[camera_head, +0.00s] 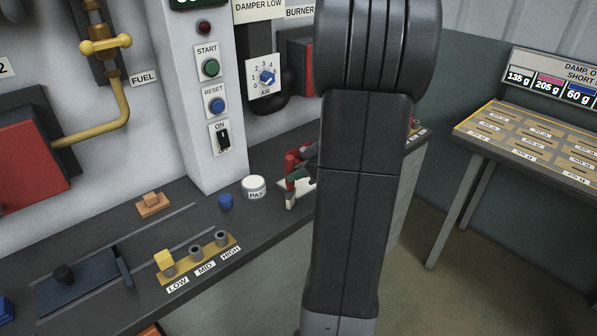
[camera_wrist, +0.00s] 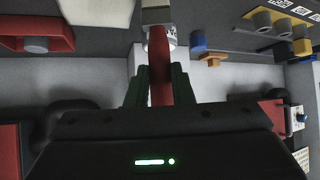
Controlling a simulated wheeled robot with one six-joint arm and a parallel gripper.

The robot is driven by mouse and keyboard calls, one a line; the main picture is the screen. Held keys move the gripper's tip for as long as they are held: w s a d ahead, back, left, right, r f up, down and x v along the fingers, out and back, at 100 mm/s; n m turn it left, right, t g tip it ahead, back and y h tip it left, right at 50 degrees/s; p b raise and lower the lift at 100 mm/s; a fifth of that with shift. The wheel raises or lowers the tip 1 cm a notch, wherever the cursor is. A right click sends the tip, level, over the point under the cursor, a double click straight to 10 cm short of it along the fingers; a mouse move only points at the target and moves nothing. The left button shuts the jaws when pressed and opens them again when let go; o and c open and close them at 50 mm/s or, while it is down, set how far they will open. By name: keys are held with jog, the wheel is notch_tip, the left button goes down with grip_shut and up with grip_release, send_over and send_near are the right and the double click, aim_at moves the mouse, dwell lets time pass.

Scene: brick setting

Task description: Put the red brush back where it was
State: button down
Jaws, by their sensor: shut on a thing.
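The red brush (camera_head: 291,172) is held roughly upright over the dark counter, beside the paste jar, with its pale end pointing down. In the wrist view the red brush (camera_wrist: 160,75) runs out between the two green fingers. My gripper (camera_wrist: 160,88) is shut on it. In the head view my gripper (camera_head: 304,178) shows just right of the brush, partly hidden by my dark arm. I cannot tell whether the pale end touches the counter. A red piece with a grey round part (camera_wrist: 36,44) shows at the wrist view's upper left; I cannot tell what it is.
The white paste jar (camera_head: 254,188) and a blue piece (camera_head: 225,202) stand left of the brush. A yellow holder (camera_head: 200,258) marked LOW, MID, HIGH is farther left. The white switch pillar (camera_head: 187,95) rises behind. My arm hides the counter's right part.

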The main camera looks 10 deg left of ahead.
jog(key=shift+f, duration=0.15)
jog(key=c, duration=1.3)
grip_release()
jog(key=shift+o, duration=0.2)
jog(key=b+v, duration=0.1)
jog(key=v, duration=1.1)
jog(key=shift+w, duration=0.1)
